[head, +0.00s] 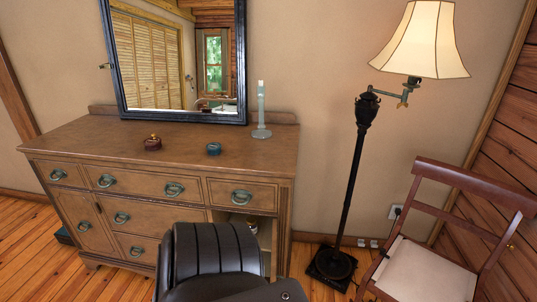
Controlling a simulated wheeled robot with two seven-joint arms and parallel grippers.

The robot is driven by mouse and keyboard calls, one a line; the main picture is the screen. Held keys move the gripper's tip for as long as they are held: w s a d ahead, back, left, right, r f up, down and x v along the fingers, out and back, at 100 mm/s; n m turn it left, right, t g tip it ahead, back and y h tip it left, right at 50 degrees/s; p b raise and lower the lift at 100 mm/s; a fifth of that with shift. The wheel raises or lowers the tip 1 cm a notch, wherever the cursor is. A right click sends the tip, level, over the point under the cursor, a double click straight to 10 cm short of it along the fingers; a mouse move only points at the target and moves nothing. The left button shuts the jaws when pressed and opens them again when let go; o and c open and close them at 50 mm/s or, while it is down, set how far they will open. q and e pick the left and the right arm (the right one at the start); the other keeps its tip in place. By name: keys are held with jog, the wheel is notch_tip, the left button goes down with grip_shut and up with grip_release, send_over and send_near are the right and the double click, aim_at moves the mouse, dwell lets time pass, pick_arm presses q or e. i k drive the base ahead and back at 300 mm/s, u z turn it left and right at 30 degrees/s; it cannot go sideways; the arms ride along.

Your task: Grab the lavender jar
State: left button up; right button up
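I cannot make out a jar that is clearly lavender. On top of the wooden dresser (105,140) stand a small dark red lidded pot (152,144) with a gold-coloured knob and a small round dark teal container (214,149). A small pale object (252,226) shows inside the open compartment at the dresser's lower right, mostly hidden, so I cannot tell what it is. Neither of my grippers is in view.
A clear, slim upright glass piece (261,112) stands at the dresser's right end. A dark-framed mirror (242,60) rises behind. A floor lamp (355,170) and a wooden chair (425,270) stand right. Most of the dresser top is bare.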

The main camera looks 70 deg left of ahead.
aim_at(251, 220)
jog(key=u, duration=0.05)
jog(key=i, duration=1.1)
jog(key=u, duration=3.25)
jog(key=i, duration=0.2)
jog(key=z, duration=1.2)
